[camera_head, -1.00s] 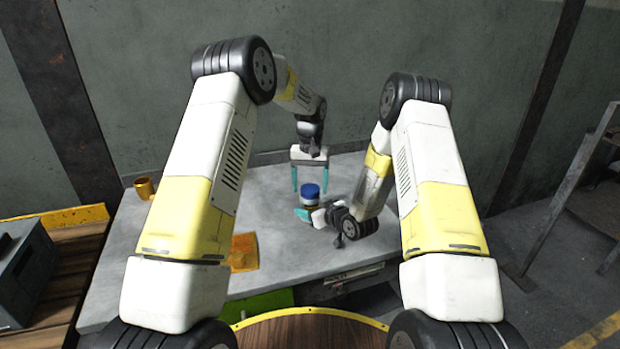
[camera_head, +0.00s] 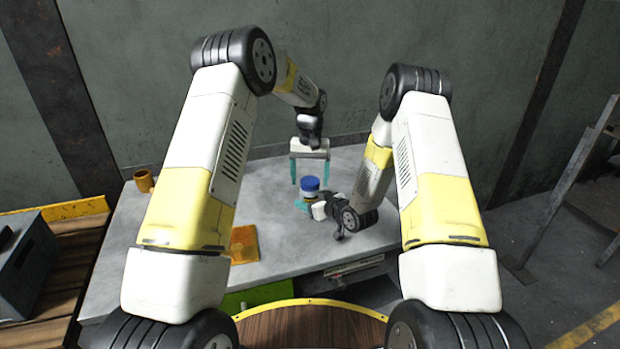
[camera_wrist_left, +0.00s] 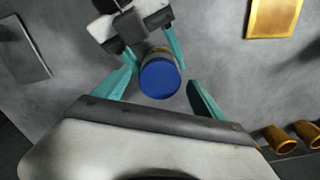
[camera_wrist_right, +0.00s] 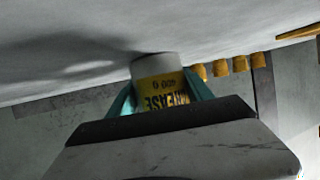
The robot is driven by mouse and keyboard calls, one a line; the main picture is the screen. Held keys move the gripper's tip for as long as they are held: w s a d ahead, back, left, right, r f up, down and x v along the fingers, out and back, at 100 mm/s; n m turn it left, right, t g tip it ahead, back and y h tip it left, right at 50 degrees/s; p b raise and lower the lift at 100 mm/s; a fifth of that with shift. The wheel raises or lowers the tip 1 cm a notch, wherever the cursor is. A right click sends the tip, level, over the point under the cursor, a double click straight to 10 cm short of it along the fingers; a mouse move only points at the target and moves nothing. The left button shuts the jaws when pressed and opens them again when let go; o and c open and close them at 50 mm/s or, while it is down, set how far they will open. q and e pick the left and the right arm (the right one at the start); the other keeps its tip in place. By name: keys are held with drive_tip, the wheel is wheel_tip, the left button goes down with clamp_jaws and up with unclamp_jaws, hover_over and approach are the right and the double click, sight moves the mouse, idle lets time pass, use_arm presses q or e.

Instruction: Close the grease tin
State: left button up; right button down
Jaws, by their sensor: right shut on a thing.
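The grease tin (camera_wrist_right: 163,95) has a yellow label reading GREASE, and it appears upside down in the right wrist view. Its blue lid (camera_head: 310,183) sits on top in the head view and shows as a blue disc (camera_wrist_left: 160,78) in the left wrist view. I cannot tell whether the lid is pressed fully down. My right gripper (camera_head: 303,204) is shut on the tin's body from the side. My left gripper (camera_head: 311,184) points down above the tin, open, its teal fingers on either side of the lid with gaps.
An orange sheet-like piece (camera_head: 243,243) lies on the grey table (camera_head: 290,245). A wall is close behind the table.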

use_arm(q)
wheel_tip(320, 180, up, 12)
idle(0.6)
use_arm(e)
drive_tip(key=shift+c, duration=1.6)
unclamp_jaws()
drive_tip(key=v, duration=0.7)
drive_tip(key=shift+s+d+r, duration=0.1)
drive_tip(key=shift+s+d, duration=0.1)
drive_tip(key=shift+s, duration=0.1)
